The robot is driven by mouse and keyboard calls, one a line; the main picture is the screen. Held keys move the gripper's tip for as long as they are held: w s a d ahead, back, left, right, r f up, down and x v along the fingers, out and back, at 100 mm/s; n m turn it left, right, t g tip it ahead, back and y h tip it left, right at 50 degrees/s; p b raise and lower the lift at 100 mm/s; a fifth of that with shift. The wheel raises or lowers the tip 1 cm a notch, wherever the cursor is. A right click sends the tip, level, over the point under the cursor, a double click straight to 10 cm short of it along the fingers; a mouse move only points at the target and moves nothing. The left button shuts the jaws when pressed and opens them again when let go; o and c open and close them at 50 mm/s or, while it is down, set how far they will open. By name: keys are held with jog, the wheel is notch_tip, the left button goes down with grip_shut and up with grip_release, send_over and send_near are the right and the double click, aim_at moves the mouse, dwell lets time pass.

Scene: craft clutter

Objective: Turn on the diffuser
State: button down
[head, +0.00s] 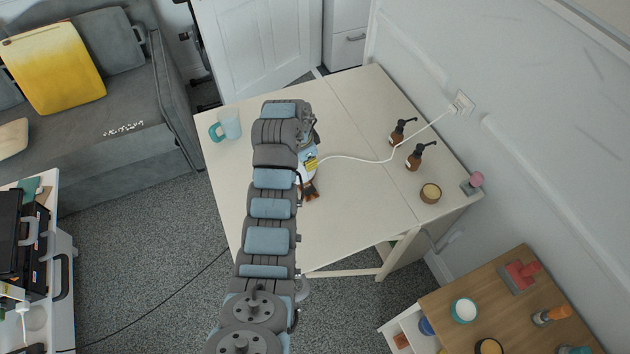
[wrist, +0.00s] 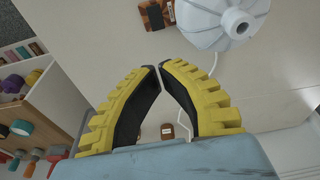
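The diffuser (wrist: 205,25) is a white ribbed dome with a round spout-like nozzle, at the top right of the wrist view. In the head view my arm hides most of it; a white cable runs from there to the wall socket (head: 462,103). My gripper (wrist: 159,66) has yellow-backed, black-padded fingers whose tips meet, with nothing between them. In the wrist view the tips are below and left of the dome, apart from it in the picture. In the head view my gripper (head: 311,163) is over the table, partly hidden by my arm. I cannot make out a power button.
A brown and black item (head: 309,191) lies by the diffuser on the white table (head: 350,225). Two brown pump bottles (head: 414,161) and a candle jar (head: 430,193) stand at the right. The table's front part is clear.

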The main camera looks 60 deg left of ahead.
jog(key=p, duration=0.1)
send_over(314, 188)
jog(key=shift+f, duration=4.2)
jog(key=shift+d+f, duration=0.1)
jog(key=shift+f, duration=1.25)
jog(key=shift+w+f, duration=0.2)
jog(key=shift+f, duration=0.45)
jog(key=shift+w+f, duration=0.15)
jog(key=shift+f, duration=0.45)
jog(key=shift+f, duration=0.1)
